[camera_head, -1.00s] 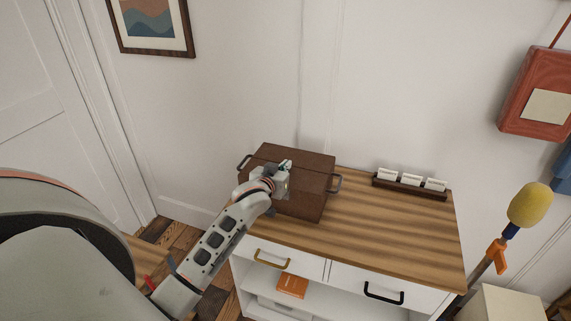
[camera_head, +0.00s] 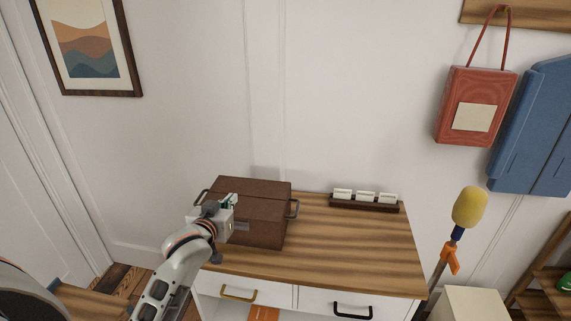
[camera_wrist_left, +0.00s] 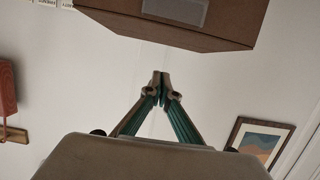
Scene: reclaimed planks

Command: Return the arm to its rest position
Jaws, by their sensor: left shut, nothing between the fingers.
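My left gripper (camera_head: 230,203) is in front of and over a brown box (camera_head: 262,205) with dark side handles, which stands on the wooden cabinet top (camera_head: 340,248). The gripper covers part of the box's front left. In the left wrist view the two green-sided fingers (camera_wrist_left: 161,82) meet at their tips with nothing between them. The box (camera_wrist_left: 200,30) shows there at the top, apart from the fingertips. My right gripper is not in view.
A dark rack with white cards (camera_head: 364,203) stands at the cabinet's back. The cabinet front has a brass handle (camera_head: 239,296) and a black handle (camera_head: 338,311). A yellow-headed duster (camera_head: 468,207), a red bag (camera_head: 474,105) and a picture (camera_head: 86,45) surround it. The right cabinet top is clear.

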